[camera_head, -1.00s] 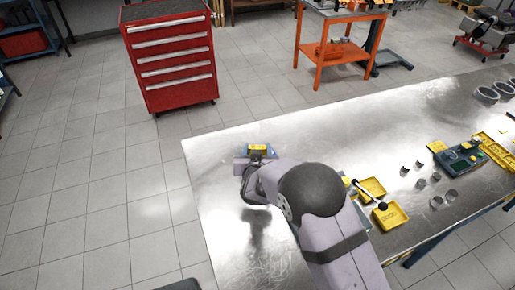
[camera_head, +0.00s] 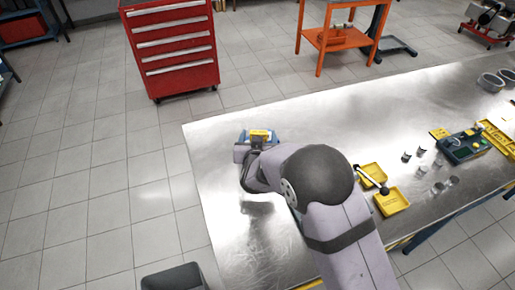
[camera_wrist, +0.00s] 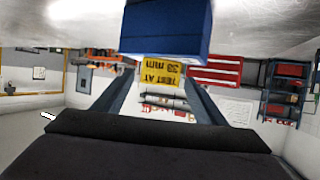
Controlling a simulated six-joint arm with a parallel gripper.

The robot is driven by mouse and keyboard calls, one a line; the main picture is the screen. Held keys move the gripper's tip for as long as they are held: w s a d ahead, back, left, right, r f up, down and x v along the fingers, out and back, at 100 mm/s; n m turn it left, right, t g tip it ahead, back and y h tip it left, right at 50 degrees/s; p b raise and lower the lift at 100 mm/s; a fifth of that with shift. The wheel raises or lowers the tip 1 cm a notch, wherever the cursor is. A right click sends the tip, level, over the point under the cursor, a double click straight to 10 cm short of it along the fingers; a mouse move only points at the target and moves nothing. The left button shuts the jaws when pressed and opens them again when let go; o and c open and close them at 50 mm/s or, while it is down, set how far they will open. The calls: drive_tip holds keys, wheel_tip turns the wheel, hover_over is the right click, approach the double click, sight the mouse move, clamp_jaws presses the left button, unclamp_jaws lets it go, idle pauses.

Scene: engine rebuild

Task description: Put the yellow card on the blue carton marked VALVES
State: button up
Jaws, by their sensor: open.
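The blue carton (camera_head: 273,138) stands near the far left end of the metal bench; no VALVES marking is readable. The yellow card (camera_head: 259,133) is at the carton's top, with its lower edge at or against it. In the wrist view, which is upside down, the card (camera_wrist: 160,73) borders the top of the carton (camera_wrist: 165,35), and its print reads like "TEST AT 33 mm". My gripper (camera_wrist: 157,84) is open, one finger on each side of the card, with gaps visible. In the head view my gripper (camera_head: 256,146) is beside the carton, its fingers partly hidden by my wrist.
Yellow trays (camera_head: 392,202), several small metal cylinders (camera_head: 438,188) and a dark green case (camera_head: 463,147) lie to the right on the bench. The bench (camera_head: 330,115) is bare behind my arm. A red drawer cabinet (camera_head: 172,45) stands on the floor beyond.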

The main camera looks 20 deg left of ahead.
drive_tip(key=b+v, duration=0.2)
drive_tip(key=v, duration=0.8)
drive_tip(key=shift+a, duration=0.1)
